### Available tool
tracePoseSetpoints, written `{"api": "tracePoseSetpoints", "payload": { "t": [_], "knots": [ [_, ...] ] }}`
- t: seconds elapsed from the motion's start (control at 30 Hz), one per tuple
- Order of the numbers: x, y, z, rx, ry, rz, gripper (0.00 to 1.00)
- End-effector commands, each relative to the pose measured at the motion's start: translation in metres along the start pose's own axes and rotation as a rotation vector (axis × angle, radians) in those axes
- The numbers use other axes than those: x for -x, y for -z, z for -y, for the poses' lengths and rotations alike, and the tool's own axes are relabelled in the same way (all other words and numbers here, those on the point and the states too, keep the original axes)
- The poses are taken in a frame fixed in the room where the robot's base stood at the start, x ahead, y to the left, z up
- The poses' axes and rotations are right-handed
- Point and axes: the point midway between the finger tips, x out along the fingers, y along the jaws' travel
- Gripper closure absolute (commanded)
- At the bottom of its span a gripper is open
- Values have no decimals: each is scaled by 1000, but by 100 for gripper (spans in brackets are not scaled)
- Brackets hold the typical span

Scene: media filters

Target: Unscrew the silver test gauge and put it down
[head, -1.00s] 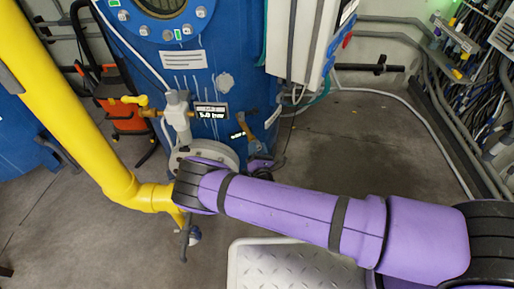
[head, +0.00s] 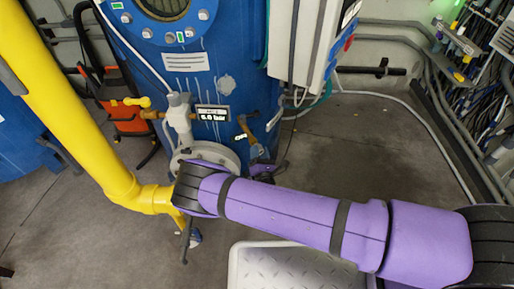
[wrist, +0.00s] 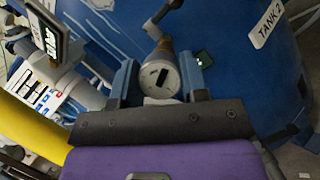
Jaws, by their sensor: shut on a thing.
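The silver test gauge (wrist: 160,82) is a round silver body with a small dark window, in the middle of the wrist view. My gripper (wrist: 160,86) is shut on it, with one blue-grey finger on each side. A brass fitting (wrist: 164,50) lies directly beyond the gauge, with a grey handle (wrist: 168,10) above it. I cannot tell whether the gauge's thread is still in the fitting. In the head view my gripper (head: 258,155) is at the tank's lower front, partly hidden by my purple arm, and the gauge cannot be made out clearly.
The blue tank (head: 215,60) stands behind, with a pressure display (head: 213,113) and a grey valve body (head: 179,115) left of my gripper. A yellow pipe (head: 75,110) runs down the left. A grey tread-plate tray (head: 290,270) is at the front; the floor at right is clear.

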Motion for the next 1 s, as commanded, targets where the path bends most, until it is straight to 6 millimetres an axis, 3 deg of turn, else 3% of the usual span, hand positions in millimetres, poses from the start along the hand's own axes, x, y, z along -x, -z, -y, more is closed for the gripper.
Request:
{"api": "tracePoseSetpoints", "payload": {
  "t": [1.0],
  "knots": [
    [15, -6, 0, -1, 1, 1, 100]
  ]
}}
